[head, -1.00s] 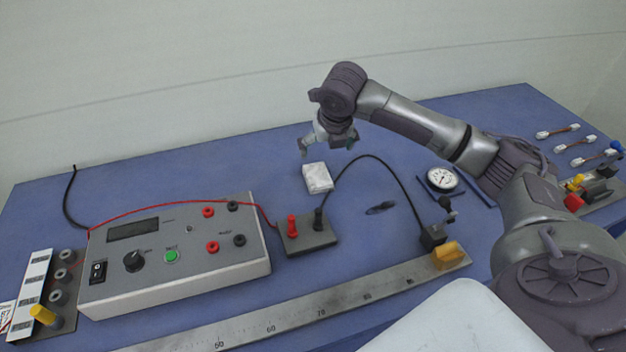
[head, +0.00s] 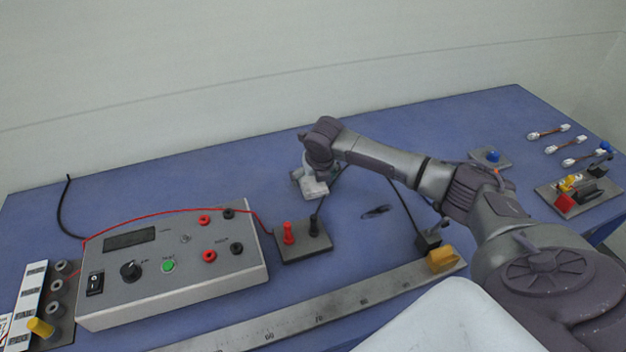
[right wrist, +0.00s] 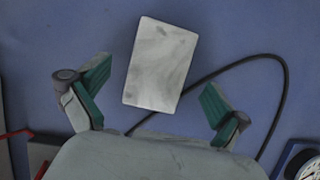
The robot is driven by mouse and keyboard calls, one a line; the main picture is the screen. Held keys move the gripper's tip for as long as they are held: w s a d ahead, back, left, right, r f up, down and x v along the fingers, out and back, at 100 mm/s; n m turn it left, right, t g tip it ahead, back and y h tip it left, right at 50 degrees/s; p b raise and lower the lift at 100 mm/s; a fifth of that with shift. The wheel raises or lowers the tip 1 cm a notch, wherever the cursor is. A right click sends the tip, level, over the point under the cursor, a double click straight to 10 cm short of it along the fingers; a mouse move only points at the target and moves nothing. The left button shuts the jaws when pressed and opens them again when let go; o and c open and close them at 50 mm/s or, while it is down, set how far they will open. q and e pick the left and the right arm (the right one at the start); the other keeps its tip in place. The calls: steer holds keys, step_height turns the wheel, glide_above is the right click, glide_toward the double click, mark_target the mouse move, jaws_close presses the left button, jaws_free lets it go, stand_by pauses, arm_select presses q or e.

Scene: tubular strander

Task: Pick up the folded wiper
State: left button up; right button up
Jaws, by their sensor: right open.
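The folded wiper (head: 315,189) is a small white, faintly smudged rectangular pad lying on the blue bench top. In the head view its far part is hidden by my right gripper (head: 313,178), which is low over it. In the right wrist view the wiper (right wrist: 161,65) lies between and a little beyond the green-padded fingers of my right gripper (right wrist: 155,78), slightly tilted. The fingers are spread wide, with blue bench showing on both sides, and do not touch it. I cannot tell the exact height left. My left gripper is not in view.
A black cable (right wrist: 283,85) arcs right of the wiper. A small block with red and black terminals (head: 303,243) stands in front of it, and a grey meter box (head: 175,262) is at left. A steel ruler (head: 330,312) runs along the front. The bench behind is clear.

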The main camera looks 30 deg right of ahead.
steer(key=shift+x, duration=0.8)
steer(key=shift+r, duration=0.15)
steer(key=c, duration=1.2)
steer(key=shift+r, duration=0.55)
step_height(320, 180, up, 3)
steer(key=shift+f+b, duration=0.1)
steer(key=shift+b, duration=0.5)
steer(key=s+d+r+b, duration=0.2)
steer(key=s+d+r, duration=0.3)
steer(key=s, duration=0.5)
steer(key=shift+d+r, duration=0.4)
steer(key=shift+r, duration=0.65)
steer(key=shift+s, duration=0.1)
